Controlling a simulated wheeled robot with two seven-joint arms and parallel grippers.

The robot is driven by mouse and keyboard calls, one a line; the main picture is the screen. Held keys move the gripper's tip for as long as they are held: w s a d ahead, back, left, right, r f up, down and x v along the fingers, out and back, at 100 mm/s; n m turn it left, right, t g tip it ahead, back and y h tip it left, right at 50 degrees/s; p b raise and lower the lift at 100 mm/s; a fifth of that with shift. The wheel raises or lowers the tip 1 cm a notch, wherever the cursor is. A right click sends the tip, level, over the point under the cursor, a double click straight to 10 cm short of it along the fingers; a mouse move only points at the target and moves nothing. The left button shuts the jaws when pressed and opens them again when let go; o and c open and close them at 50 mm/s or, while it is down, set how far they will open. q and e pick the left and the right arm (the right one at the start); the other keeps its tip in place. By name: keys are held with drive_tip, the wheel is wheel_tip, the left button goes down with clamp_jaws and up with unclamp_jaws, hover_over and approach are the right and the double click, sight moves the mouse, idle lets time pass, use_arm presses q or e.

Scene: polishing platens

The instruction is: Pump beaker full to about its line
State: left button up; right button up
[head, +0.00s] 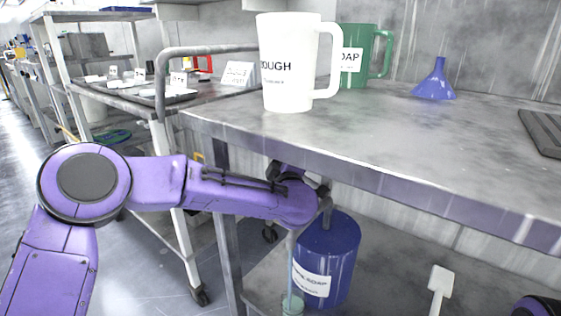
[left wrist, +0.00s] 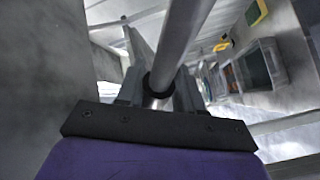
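A blue drum (head: 338,250) with a white soap label stands under the steel table. A small greenish beaker (head: 292,305) is beside its lower left, cut off by the bottom edge; its line and fill level cannot be made out. A thin pale blue-green vertical strip (head: 290,272) runs down to the beaker; I cannot tell tube from stream. My left gripper (head: 322,194) is at the drum's top, partly hidden by my arm. In the left wrist view, its fingers (left wrist: 158,88) close around a grey metal rod (left wrist: 182,40), seemingly the pump handle. My right gripper is out of view.
A white paddle (head: 440,280) is right of the drum. A cart (head: 200,292) stands left.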

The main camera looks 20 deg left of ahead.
use_arm(q)
drive_tip(key=p+v, duration=0.2)
drive_tip(key=v, duration=0.8)
drive_tip(key=shift+s+d+p, duration=0.15)
drive_tip(key=shift+s+p, duration=0.1)
drive_tip(key=shift+p, duration=0.1)
